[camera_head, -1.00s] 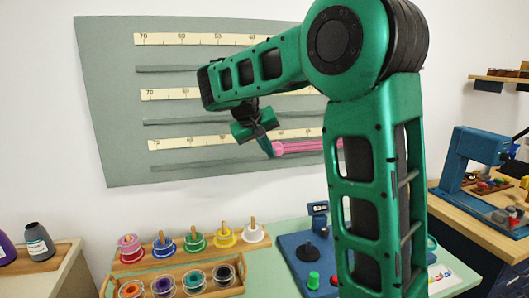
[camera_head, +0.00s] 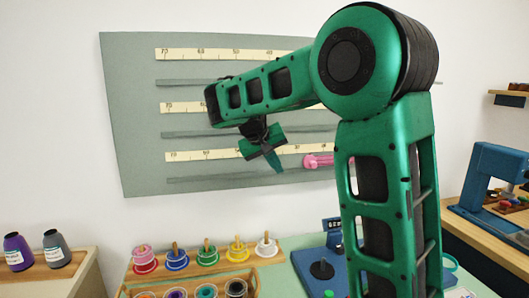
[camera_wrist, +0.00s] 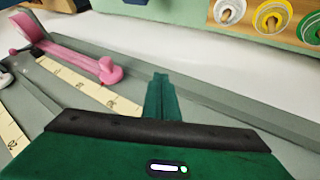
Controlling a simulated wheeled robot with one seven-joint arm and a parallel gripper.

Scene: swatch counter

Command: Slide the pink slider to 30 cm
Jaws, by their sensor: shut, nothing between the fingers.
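The pink slider (camera_head: 318,160) is at the lowest scale of the wall board, with its right part hidden behind my arm. In the wrist view the slider (camera_wrist: 75,58) is a long pink piece with a rounded knob at its near end and a ring at its far end. The lowest scale strip (camera_head: 200,155) has numbers falling from 70 at left; the slider's reading is not legible. My gripper (camera_head: 279,168) is shut and empty, left of the slider's knob with a gap between. Its closed fingers (camera_wrist: 160,88) also show in the wrist view.
The grey-green board (camera_head: 135,150) carries two more scale strips above, each with a groove below. Below it stand colored spools on a wooden rack (camera_head: 200,262) and a blue device (camera_head: 320,268). Bottles (camera_head: 57,248) are at lower left. The board's left side is clear.

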